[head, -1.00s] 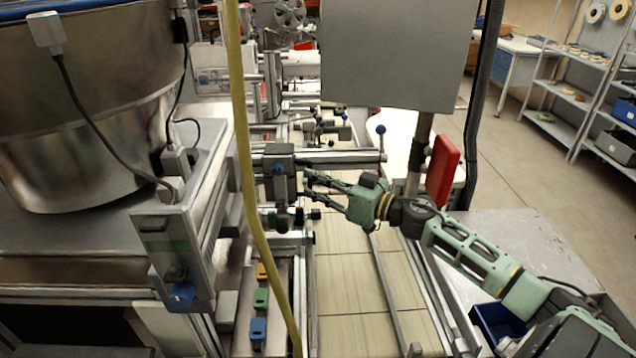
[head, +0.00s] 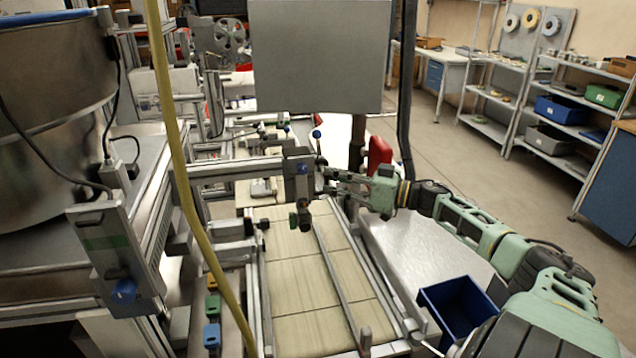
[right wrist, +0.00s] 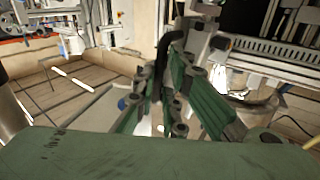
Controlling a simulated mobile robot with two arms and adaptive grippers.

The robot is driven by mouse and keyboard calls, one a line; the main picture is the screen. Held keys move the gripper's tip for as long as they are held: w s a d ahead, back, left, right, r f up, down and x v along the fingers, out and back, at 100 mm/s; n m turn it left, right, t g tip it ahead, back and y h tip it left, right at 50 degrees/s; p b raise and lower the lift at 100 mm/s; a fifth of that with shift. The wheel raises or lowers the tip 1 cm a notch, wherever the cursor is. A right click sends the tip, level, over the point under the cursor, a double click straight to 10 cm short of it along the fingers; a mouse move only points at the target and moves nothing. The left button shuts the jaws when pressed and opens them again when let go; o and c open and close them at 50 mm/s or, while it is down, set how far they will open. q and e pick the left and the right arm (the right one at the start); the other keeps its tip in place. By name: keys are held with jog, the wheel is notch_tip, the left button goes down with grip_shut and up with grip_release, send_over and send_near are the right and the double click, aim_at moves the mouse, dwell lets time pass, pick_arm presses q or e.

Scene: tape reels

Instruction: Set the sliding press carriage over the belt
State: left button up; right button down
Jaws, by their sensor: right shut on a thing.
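The press carriage (head: 300,172) is a grey block with a blue knob and a dark lower part hanging under it. It sits on a horizontal rail (head: 225,168) that crosses above the tiled conveyor belt (head: 300,268). In the head view the carriage stands above the belt, toward the rail's right end. My right gripper (head: 328,183) reaches in from the right and is shut on the carriage's right side. In the right wrist view the green fingers (right wrist: 178,92) close around a dark part; its exact shape is hidden. My left gripper is not in view.
A grey panel (head: 318,55) on a post stands behind the carriage, with a red box (head: 379,155) beside the post. A yellow hose (head: 178,150) hangs at left. A blue bin (head: 458,305) sits right of the belt. Open floor lies beyond, before the shelves.

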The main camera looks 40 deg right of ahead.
jog(key=shift+s+d+f, duration=0.1)
jog(key=shift+d, duration=0.25)
jog(key=c, duration=2.2)
grip_release()
jog(key=o, duration=0.4)
jog(key=shift+d+f, duration=0.15)
jog(key=shift+c, duration=0.2)
jog(key=shift+s, duration=0.1)
jog(key=v, duration=1.2)
